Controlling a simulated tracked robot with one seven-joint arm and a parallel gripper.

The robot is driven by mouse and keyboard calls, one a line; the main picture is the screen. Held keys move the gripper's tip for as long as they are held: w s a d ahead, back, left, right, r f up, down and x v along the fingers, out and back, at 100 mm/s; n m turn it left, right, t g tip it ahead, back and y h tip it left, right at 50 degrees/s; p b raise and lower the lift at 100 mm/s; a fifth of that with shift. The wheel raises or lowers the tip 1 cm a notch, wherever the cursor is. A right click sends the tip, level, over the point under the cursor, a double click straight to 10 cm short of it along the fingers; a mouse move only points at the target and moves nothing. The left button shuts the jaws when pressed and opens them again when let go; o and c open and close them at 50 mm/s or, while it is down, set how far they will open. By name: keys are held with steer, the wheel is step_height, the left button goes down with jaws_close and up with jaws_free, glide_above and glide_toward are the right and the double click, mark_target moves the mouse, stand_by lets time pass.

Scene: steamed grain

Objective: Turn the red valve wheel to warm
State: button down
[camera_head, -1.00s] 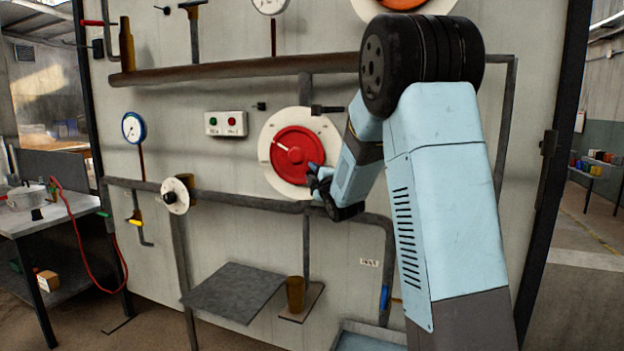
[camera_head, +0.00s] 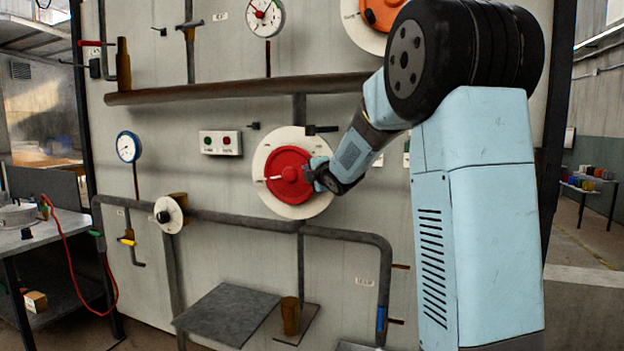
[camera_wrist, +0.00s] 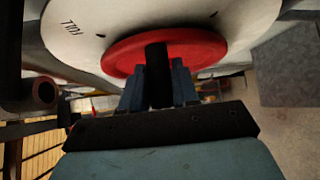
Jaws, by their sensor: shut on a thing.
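The red valve wheel (camera_head: 287,172) sits in front of a round white dial plate (camera_head: 303,210) on the grey wall panel. A white pointer mark on the wheel points to the left. My gripper (camera_head: 316,180) is at the wheel's right side and is shut on it. In the wrist view the red wheel (camera_wrist: 200,48) lies right at my fingers (camera_wrist: 158,85), with a dark bar between them. The warm mark cannot be made out.
A grey pipe (camera_head: 240,220) runs below the wheel, and a brown shelf pipe (camera_head: 230,90) runs above it. A box with a red and a green button (camera_head: 220,143) is to the left. A brown cup (camera_head: 290,316) stands lower down, beside a grey plate (camera_head: 225,312).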

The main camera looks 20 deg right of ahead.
steer(key=shift+a+r, duration=0.1)
steer(key=shift+r, duration=0.2)
steer(key=c, duration=0.9)
jaws_free()
steer(key=shift+f, duration=0.1)
steer(key=shift+c, duration=0.2)
steer(key=s+d+r, duration=0.1)
steer(key=s+d, duration=0.1)
steer(key=s, duration=1.1)
steer(key=shift+s+r, duration=0.2)
steer(key=shift+r, duration=0.15)
